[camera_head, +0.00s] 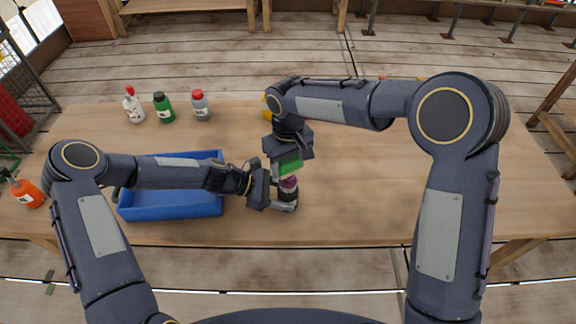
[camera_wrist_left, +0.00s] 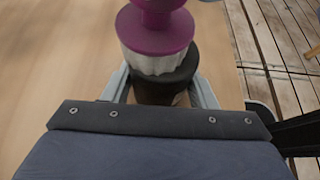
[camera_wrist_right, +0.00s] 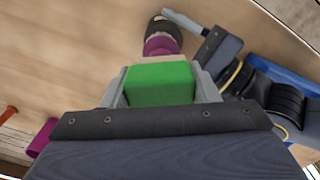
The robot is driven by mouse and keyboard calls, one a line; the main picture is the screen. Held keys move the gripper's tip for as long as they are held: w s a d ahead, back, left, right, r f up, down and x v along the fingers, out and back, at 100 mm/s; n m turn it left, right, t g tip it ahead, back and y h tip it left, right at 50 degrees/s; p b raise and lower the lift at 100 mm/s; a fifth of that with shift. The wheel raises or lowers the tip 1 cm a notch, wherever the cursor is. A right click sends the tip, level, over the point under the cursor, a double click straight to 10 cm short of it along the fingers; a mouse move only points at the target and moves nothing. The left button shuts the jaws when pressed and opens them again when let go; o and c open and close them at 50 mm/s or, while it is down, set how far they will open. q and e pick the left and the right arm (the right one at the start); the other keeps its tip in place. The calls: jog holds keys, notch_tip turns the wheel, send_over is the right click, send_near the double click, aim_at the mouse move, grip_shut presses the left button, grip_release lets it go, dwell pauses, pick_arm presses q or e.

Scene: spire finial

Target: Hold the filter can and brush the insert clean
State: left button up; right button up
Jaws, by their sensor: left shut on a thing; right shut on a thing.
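The filter can (camera_head: 288,197) is black, and my left gripper (camera_head: 283,203) is shut around it low over the table's front part. The can also shows in the left wrist view (camera_wrist_left: 165,88). A white pleated insert (camera_wrist_left: 158,63) with a purple cap (camera_wrist_left: 155,35) rises from it. My right gripper (camera_wrist_right: 162,92) is shut on a green block (camera_wrist_right: 160,80), which I take for the brush; it is just above the purple cap (camera_head: 288,183) in the head view (camera_head: 290,164).
A blue bin (camera_head: 170,207) stands left of the can, under my left forearm. Bottles, white (camera_head: 133,107), green (camera_head: 163,107) and grey (camera_head: 200,107), stand at the back left. An orange bottle (camera_head: 27,193) is far left. A purple piece (camera_wrist_right: 42,138) lies apart.

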jog(key=shift+s, duration=0.1)
jog(key=shift+s, duration=1)
jog(key=shift+w, duration=1.1)
jog(key=shift+s, duration=0.55)
jog(key=d+r, duration=0.5)
jog(key=r, duration=0.2)
jog(key=a, duration=0.1)
jog(key=a+f, duration=0.1)
jog(key=a, duration=0.1)
jog(key=a+f, duration=0.1)
jog(key=a, duration=0.1)
jog(key=shift+f, duration=1.9)
